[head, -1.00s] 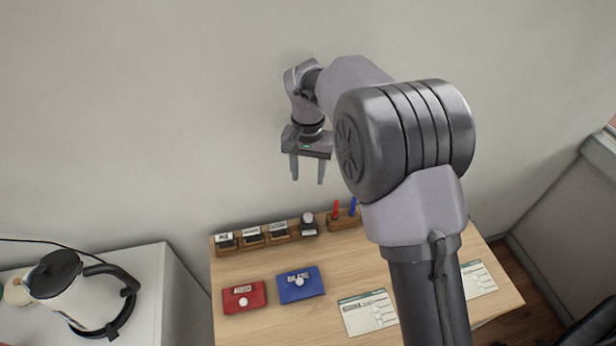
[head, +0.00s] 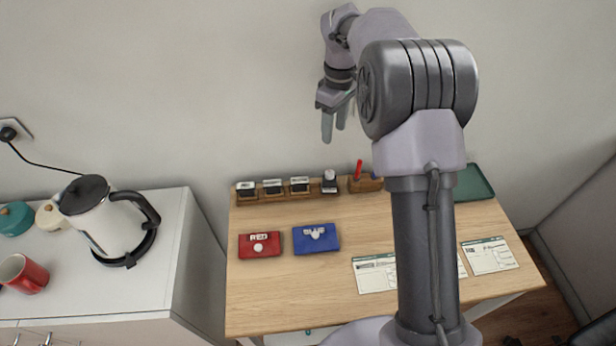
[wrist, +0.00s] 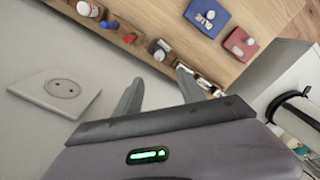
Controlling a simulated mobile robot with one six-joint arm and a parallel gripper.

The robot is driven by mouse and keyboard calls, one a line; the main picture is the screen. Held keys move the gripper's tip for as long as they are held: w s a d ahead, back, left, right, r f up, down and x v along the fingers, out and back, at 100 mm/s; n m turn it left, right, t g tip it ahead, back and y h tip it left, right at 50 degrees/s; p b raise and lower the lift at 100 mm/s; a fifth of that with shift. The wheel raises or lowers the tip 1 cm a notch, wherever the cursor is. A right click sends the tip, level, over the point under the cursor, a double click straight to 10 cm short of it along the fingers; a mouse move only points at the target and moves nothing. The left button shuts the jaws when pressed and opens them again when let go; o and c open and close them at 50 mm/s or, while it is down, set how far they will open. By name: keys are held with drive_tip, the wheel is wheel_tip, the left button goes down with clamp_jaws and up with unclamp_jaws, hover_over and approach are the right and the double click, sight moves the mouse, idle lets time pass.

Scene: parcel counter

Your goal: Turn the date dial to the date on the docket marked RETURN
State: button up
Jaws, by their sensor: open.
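Paper dockets lie on the wooden counter: one (head: 375,273) left of my arm, one (head: 489,255) to its right, and part of another (head: 461,266) just beside my arm. Their print is too small to read, so I cannot tell which is marked RETURN. A dark stamp-like piece with a pale round top (head: 329,181) stands at the back of the counter; I cannot tell whether it carries the date dial. It also shows in the wrist view (wrist: 161,48). My gripper (head: 334,132) is open and empty, raised near the wall above the back row; its fingers show in the wrist view (wrist: 160,88).
Several labelled stamps (head: 272,187) stand in a back rack beside a pen holder (head: 366,184). Red (head: 259,245) and blue (head: 316,239) pads lie in front. A green tray (head: 473,184) is at back right. A kettle (head: 103,222) stands on the left cabinet. The counter's front left is clear.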

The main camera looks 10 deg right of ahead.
sight(330, 173)
wheel_tip(330, 173, down, 16)
drive_tip(key=b, duration=0.6)
drive_tip(key=shift+s+f+b, duration=0.1)
drive_tip(key=shift+f+b, duration=0.05)
drive_tip(key=shift+b, duration=0.2)
clamp_jaws()
